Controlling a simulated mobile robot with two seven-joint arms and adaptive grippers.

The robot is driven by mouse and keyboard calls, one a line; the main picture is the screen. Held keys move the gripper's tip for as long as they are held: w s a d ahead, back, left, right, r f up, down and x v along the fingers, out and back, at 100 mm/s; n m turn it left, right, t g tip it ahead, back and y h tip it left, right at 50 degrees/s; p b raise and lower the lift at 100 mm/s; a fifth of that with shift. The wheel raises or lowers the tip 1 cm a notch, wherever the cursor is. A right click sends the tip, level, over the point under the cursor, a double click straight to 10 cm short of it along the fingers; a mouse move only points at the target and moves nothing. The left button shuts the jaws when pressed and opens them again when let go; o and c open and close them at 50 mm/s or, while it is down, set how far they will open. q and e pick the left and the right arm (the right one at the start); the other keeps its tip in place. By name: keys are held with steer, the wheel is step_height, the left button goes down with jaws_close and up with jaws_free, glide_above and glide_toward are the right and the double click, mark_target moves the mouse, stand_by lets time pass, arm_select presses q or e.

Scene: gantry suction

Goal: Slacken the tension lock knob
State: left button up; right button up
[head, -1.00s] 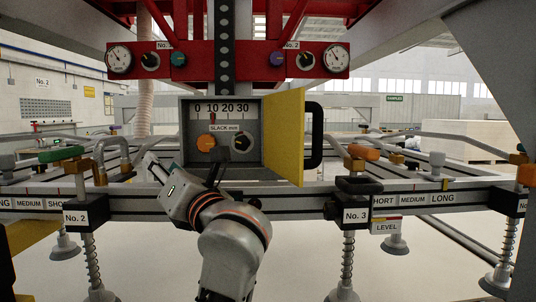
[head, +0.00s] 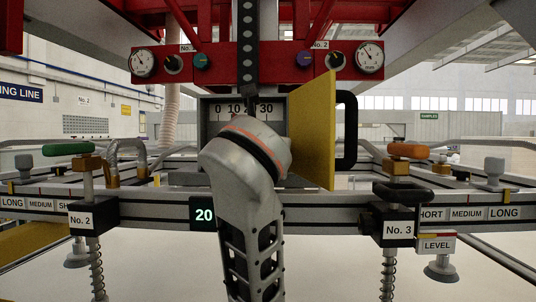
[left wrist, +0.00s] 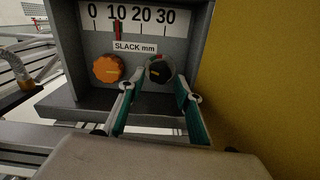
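A grey box (left wrist: 66,62) carries a 0–30 scale marked "SLACK mm" (left wrist: 135,47), its red pointer near 10. Below the scale are an orange knob (left wrist: 107,69) at left and a black knob (left wrist: 157,73) at right; neither has a readable name. My left gripper (left wrist: 156,86) is open, with its teal fingers on either side of the black knob; I cannot tell if they touch it. In the head view, my left forearm hides the knobs and the gripper, while the box (head: 211,114) shows behind it. My right gripper is not in view.
The box's yellow door (head: 313,135), with a black handle (head: 347,130), stands open just right of my gripper. A rail (head: 330,213) with hand valves, No. 2 (head: 80,218) and No. 3 (head: 398,228), crosses below. A red beam with gauges (head: 370,58) hangs above.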

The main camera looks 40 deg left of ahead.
arm_select(q)
steer(key=shift+w+a+f, duration=0.2)
steer(key=shift+w+a, duration=0.2)
steer(key=shift+w, duration=0.25)
steer(key=shift+w+a, duration=0.15)
steer(key=shift+w, duration=0.1)
steer(key=shift+w+a+r+b, duration=0.1)
steer(key=shift+w+a+b, duration=0.1)
steer(key=shift+b, duration=0.1)
steer(key=shift+r, duration=0.15)
steer(key=c, duration=0.8)
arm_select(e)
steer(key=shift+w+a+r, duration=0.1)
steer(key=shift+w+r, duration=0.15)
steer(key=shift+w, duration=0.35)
